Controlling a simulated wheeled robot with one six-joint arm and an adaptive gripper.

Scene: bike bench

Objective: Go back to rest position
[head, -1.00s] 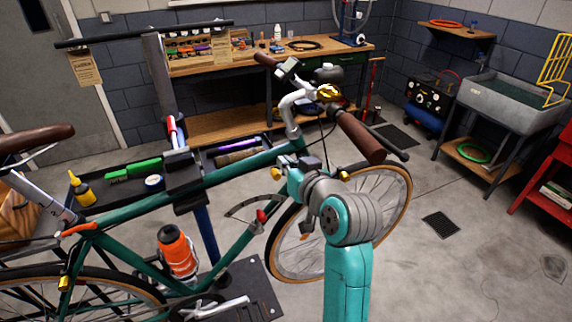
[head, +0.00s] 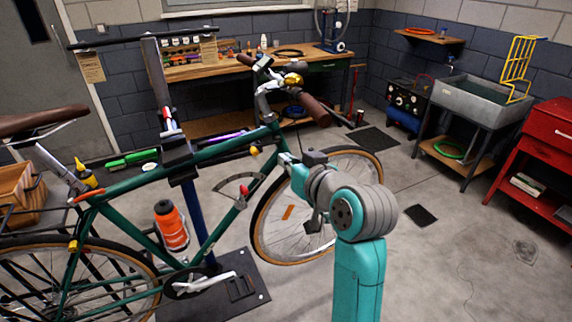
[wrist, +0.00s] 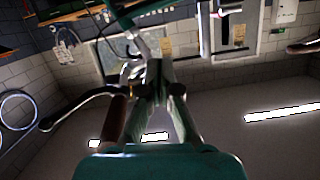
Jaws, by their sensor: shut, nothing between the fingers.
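My gripper (wrist: 158,70) is shut and empty in the wrist view, its two fingers meeting in front of a teal block at the bottom. In the head view my teal and grey arm rises at the lower middle, and its gripper end (head: 290,162) points left, in front of the bike's front wheel (head: 262,225). The fingers are small and partly hidden there. The green bike (head: 130,183) is held in a stand. Its brown right grip (head: 313,110) is above the gripper; a brown grip also shows beside the fingers in the wrist view (wrist: 112,120).
A wooden workbench (head: 190,73) stands at the back. A grey sink (head: 480,100) and a red cabinet (head: 548,128) stand at the right. An orange bottle (head: 170,225) is on the bike frame. The floor (head: 450,260) right of my arm is clear.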

